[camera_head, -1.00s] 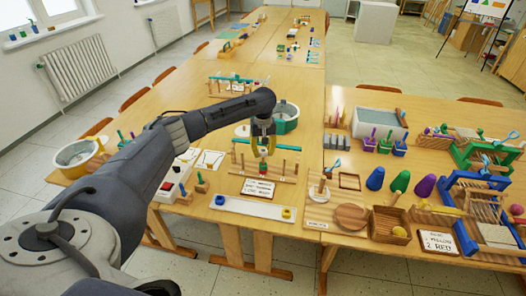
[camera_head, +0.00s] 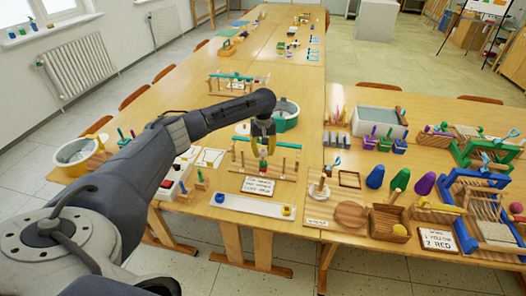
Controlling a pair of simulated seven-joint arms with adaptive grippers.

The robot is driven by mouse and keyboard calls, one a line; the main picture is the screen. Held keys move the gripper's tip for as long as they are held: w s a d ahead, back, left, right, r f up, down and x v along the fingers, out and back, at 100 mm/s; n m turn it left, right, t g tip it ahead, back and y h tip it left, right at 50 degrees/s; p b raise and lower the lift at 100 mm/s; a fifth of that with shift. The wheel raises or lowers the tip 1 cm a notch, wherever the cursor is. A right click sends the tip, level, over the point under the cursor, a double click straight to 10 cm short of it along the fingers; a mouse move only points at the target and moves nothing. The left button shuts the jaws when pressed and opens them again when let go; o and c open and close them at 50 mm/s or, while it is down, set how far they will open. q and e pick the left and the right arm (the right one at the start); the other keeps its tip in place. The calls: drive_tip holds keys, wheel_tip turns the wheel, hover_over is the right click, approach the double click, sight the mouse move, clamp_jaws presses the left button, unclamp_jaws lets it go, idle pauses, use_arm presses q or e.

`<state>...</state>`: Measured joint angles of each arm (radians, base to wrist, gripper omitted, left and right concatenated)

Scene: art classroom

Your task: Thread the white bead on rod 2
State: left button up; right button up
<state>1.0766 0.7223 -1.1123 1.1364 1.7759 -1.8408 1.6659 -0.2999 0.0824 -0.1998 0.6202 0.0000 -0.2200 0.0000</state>
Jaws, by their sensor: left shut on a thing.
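My left gripper (camera_head: 264,141), with yellow fingers, points down over the wooden rod board. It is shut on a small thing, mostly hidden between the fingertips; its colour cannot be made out. The rod board (camera_head: 241,169) lies on the table with several upright rods. Just below the fingertips, small red and green beads (camera_head: 263,164) are stacked at one rod. A gap between the fingertips and this stack is hard to judge. The rod numbers cannot be read, and I cannot pick out a loose white bead. My right gripper is not in view.
A lettered card (camera_head: 258,186) and a white tray (camera_head: 252,205) with a blue and a yellow piece lie in front of the board. A teal-and-metal pot (camera_head: 287,112) stands behind the gripper.

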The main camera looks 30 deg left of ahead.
use_arm(q)
drive_tip(key=shift+f, duration=0.45)
idle(0.6)
idle(0.4)
drive_tip(key=o, duration=0.8)
drive_tip(key=shift+o, duration=0.2)
wheel_tip(320, 180, up, 12)
idle(0.6)
